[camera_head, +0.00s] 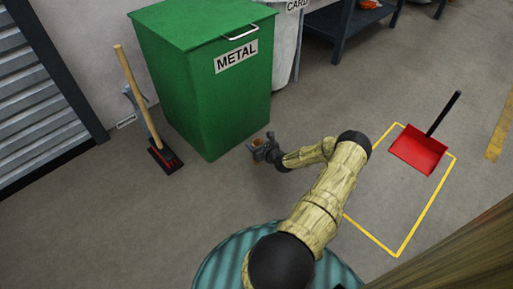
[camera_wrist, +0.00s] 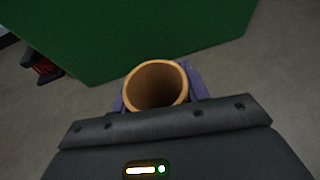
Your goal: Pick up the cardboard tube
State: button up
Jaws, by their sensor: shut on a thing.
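The cardboard tube (camera_wrist: 156,86) is a short tan cylinder with an open end facing the wrist camera. In the head view only a small orange-brown bit of the tube (camera_head: 256,142) shows. My gripper (camera_head: 262,149) is shut on the tube, close to the front of the green bin. In the wrist view the gripper's fingers (camera_wrist: 158,93) flank the tube on both sides, and its lower part is hidden by the gripper body. I cannot tell whether the tube touches the floor.
A green bin labelled METAL (camera_head: 205,75) stands just behind the gripper. A broom (camera_head: 140,95) leans left of it. Grey floor between is clear.

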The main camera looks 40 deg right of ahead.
notch_tip(320, 180, up, 10)
jog(key=p, duration=0.7)
jog(key=shift+p, duration=0.3)
jog(key=shift+w+a+r, duration=0.1)
jog(key=shift+a+r, duration=0.05)
jog(key=shift+r, duration=0.1)
jog(key=a+r+n+y+p, duration=0.65)
jog(key=a+r+p, duration=0.35)
jog(key=a+r, duration=0.85)
jog(key=s+a+r+n+g+y+p, duration=0.2)
jog(key=s+a+r+g+p, duration=0.1)
jog(key=a+r, duration=0.4)
jog(key=s+a+r+n+g+y+p, duration=0.2)
jog(key=s+a+r+n+y+p, duration=0.1)
jog(key=a+r, duration=0.4)
jog(key=shift+s+a+r+g+y+p, duration=0.35)
jog(key=shift+s+a+p, duration=0.25)
jog(key=shift+s, duration=0.3)
jog(key=shift+s+d, duration=0.1)
jog(key=shift+d, duration=0.1)
